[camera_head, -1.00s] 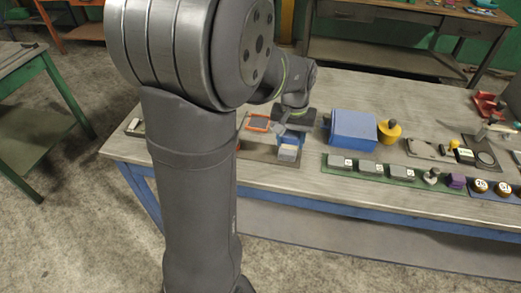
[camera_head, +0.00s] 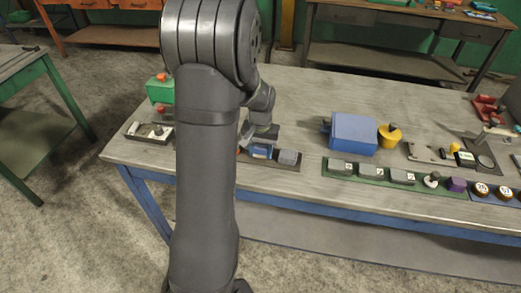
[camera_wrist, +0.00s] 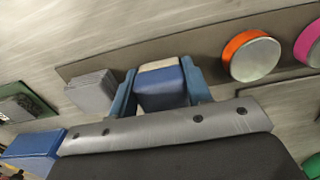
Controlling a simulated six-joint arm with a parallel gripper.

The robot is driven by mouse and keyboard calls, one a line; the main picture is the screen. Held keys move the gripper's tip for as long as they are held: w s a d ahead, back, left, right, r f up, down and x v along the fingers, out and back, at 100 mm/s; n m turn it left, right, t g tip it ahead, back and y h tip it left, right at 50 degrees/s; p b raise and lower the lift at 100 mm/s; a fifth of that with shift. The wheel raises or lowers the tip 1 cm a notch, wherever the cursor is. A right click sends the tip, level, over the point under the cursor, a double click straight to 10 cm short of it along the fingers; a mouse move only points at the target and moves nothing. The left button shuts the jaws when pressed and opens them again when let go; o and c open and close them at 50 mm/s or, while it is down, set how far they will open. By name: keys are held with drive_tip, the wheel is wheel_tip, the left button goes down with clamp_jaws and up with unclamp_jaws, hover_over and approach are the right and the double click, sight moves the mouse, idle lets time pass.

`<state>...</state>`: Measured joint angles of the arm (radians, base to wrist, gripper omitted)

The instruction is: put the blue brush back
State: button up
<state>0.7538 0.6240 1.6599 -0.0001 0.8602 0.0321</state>
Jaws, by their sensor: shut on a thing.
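The blue brush (camera_wrist: 162,92), a blue block with a beige end, sits between the two teal fingers of my gripper (camera_wrist: 160,90) in the wrist view. The gripper is shut on it. In the head view the brush (camera_head: 260,151) shows under my gripper (camera_head: 259,145), at the dark strip-like tray (camera_head: 285,166), left of a grey block (camera_head: 289,157). In the wrist view the grey block (camera_wrist: 92,92) lies left of the brush and an orange-rimmed disc (camera_wrist: 250,57) lies right of it. I cannot tell whether the brush touches the tray.
A blue box (camera_head: 353,133) and a yellow pot (camera_head: 389,136) stand to the right. A green tray (camera_head: 395,186) with several grey blocks is at the front. A green box (camera_head: 160,91) stands at the left. A pink-rimmed disc (camera_wrist: 312,42) lies beyond the orange one.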

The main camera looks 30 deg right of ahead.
sight(261, 147)
drive_tip(key=shift+f, duration=0.15)
drive_tip(key=o, duration=1)
drive_tip(key=shift+c, duration=0.2)
wheel_tip(261, 147, up, 12)
